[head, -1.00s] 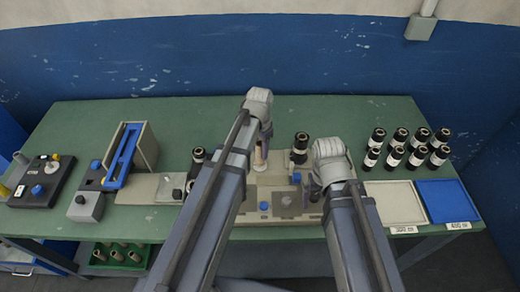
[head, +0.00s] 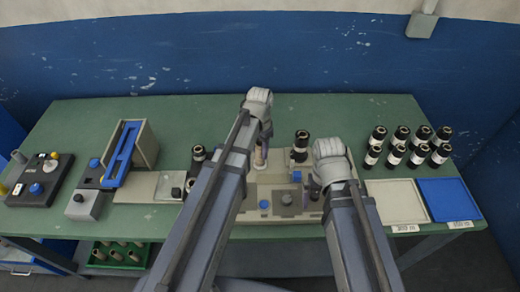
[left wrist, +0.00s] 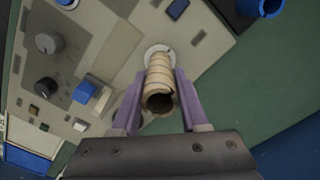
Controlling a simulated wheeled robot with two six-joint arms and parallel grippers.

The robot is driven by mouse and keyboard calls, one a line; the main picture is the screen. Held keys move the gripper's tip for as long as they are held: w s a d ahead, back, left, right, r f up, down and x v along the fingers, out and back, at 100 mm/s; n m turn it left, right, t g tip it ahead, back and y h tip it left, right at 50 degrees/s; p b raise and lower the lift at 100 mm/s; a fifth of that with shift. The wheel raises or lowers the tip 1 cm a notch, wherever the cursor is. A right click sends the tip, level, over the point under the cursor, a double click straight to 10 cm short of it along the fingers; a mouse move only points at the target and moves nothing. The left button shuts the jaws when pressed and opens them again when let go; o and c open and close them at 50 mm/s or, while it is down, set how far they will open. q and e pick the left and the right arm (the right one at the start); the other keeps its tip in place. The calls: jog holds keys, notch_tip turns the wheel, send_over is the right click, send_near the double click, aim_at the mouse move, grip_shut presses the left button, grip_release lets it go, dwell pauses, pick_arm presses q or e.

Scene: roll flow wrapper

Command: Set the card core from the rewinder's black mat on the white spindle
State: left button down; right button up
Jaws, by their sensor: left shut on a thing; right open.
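The tan card core (left wrist: 159,80) is between the two purple fingers of my left gripper (left wrist: 158,88), which is shut on it. The far end of the core meets a round white disc, the base of the white spindle (left wrist: 158,50), on the beige machine. I cannot tell whether the core is fully down on it. In the head view the core (head: 261,156) stands about upright below my left gripper (head: 263,138). My right gripper (head: 316,188) is open over the right side of the machine, its fingers mostly hidden. I cannot make out the black mat.
A black roll (head: 301,144) stands on the machine between my arms, and another (head: 198,156) left of my left arm. Several black rolls (head: 408,146) stand at right behind a beige tray (head: 396,220) and a blue tray (head: 448,214). A green crate (head: 118,256) sits below the table.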

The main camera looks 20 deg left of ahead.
pick_arm(q)
grip_release()
dwell(0.6)
pick_arm(e)
jog(key=shift+r, duration=0.1)
pick_arm(q)
notch_tip(320, 180, up, 8)
jog(key=p, duration=0.8)
jog(key=shift+r, duration=0.1)
pick_arm(e)
notch_tip(320, 180, up, 8)
pick_arm(q)
jog(key=shift+f, duration=0.2)
pick_arm(e)
jog(key=shift+f, duration=0.2)
pick_arm(q)
notch_tip(320, 180, down, 8)
jog(key=b, duration=0.7)
jog(key=shift+r+b, duration=0.25)
jog(key=shift+b, duration=0.1)
pick_arm(e)
notch_tip(320, 180, down, 8)
jog(key=shift+r, duration=0.25)
